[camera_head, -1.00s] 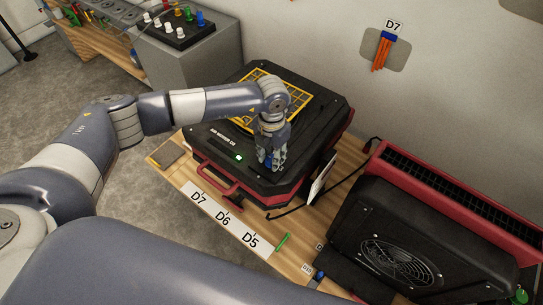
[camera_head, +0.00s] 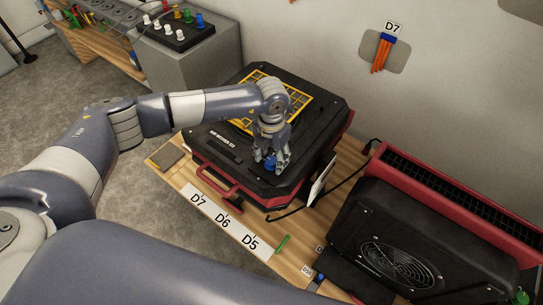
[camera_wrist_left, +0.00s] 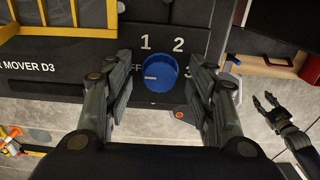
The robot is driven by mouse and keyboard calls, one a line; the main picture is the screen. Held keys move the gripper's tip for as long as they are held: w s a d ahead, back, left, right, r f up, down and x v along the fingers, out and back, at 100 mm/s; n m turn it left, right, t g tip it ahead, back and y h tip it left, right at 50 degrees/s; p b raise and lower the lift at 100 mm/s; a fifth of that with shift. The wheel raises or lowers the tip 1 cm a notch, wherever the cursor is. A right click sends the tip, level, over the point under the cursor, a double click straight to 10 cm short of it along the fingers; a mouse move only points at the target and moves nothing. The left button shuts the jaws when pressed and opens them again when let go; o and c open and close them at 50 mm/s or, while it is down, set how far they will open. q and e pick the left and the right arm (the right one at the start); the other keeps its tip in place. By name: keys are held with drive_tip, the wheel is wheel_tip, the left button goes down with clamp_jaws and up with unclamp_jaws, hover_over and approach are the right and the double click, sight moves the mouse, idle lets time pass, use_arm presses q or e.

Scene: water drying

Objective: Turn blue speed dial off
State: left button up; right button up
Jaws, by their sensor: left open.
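The blue speed dial (camera_head: 270,162) is on the top of the black air mover (camera_head: 322,115). In the left wrist view the dial (camera_wrist_left: 161,74) sits near the printed 1 and 2, and its white mark points left toward the partly hidden OFF lettering. My left gripper (camera_head: 272,158) is over the dial; in its wrist view the open fingers (camera_wrist_left: 165,68) stand on both sides of the dial with gaps showing.
The air mover stands on a wooden table (camera_head: 262,232) with a D7, D6, D5 label strip (camera_head: 222,220). A second black and red fan unit (camera_head: 400,235) stands at the right. A wall is behind. A grey cabinet (camera_head: 205,65) stands at the back left.

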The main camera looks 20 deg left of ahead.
sight(271, 160)
use_arm(q)
wheel_tip(271, 160, up, 12)
idle(0.5)
idle(0.3)
